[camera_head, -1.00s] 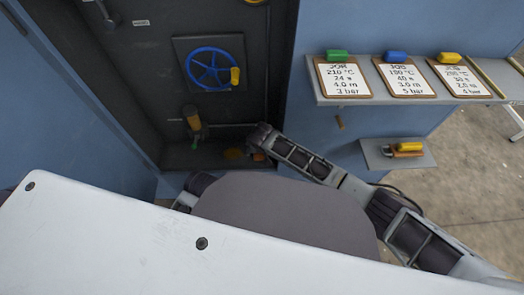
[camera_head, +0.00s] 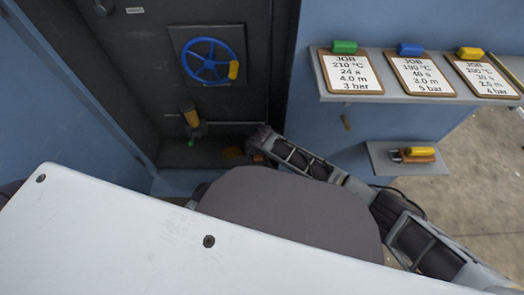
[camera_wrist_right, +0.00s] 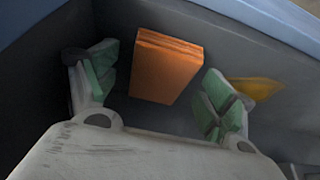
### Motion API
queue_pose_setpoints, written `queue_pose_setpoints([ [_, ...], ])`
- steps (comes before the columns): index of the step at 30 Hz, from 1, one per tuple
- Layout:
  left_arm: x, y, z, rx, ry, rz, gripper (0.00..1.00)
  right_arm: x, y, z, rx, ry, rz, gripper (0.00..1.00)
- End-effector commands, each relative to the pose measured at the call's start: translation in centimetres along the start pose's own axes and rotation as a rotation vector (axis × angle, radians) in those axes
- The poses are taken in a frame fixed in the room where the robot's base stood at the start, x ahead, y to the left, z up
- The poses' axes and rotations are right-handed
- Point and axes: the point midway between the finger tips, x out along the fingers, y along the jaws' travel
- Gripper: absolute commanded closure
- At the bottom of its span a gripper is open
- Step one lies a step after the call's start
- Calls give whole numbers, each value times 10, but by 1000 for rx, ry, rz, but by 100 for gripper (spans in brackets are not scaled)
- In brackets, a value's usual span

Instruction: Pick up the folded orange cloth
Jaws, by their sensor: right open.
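The folded orange cloth (camera_wrist_right: 166,66) lies on the dark floor of a recess in the right wrist view, a flat block with layered edges. My right gripper (camera_wrist_right: 157,80) is open, with one green-padded finger on each side of the cloth and gaps between. The fingers do not appear to touch it. In the head view my right gripper (camera_head: 258,142) reaches down into the foot of the dark press recess; a small patch of orange shows just below it, mostly hidden. My left gripper is not in view.
A yellow item (camera_wrist_right: 255,88) lies just outside the right-hand finger. Dark walls close in around the recess. Job boards (camera_head: 345,72) stand on a shelf at right; a padlock (camera_head: 412,154) lies on a lower shelf.

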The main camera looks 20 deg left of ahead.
Motion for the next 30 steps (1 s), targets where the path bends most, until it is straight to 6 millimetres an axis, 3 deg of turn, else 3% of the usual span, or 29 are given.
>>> queue_pose_setpoints([
  [12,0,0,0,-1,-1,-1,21,0,0,0,0,0,0,18],
  [22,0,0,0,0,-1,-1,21,0,0,0,0,0,0,61],
  [24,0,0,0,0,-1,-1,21,0,0,0,0,0,0,66],
  [30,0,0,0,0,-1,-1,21,0,0,0,0,0,0,66],
])
